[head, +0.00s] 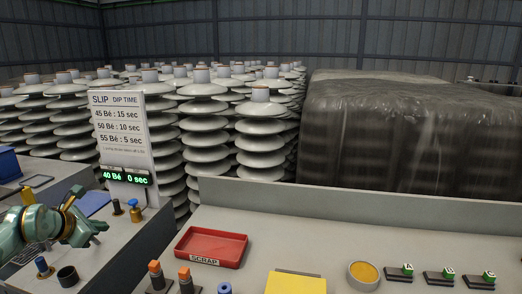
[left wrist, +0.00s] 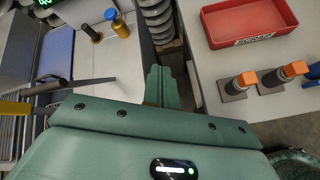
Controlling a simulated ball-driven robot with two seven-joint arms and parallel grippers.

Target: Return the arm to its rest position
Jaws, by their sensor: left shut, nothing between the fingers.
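My left arm comes in from the left in the head view, with a green left gripper (head: 100,229) over the left bench. In the left wrist view the two fingers of this gripper (left wrist: 160,82) are together and hold nothing. Below them is the gap between the two benches. My right arm and gripper are not in view.
A red scrap tray (head: 211,246), orange-topped items (head: 184,274), a yellow block (head: 295,284), a round dish (head: 363,273) and labelled blocks (head: 438,278) are on the right bench. Insulator stacks (head: 260,140) stand behind.

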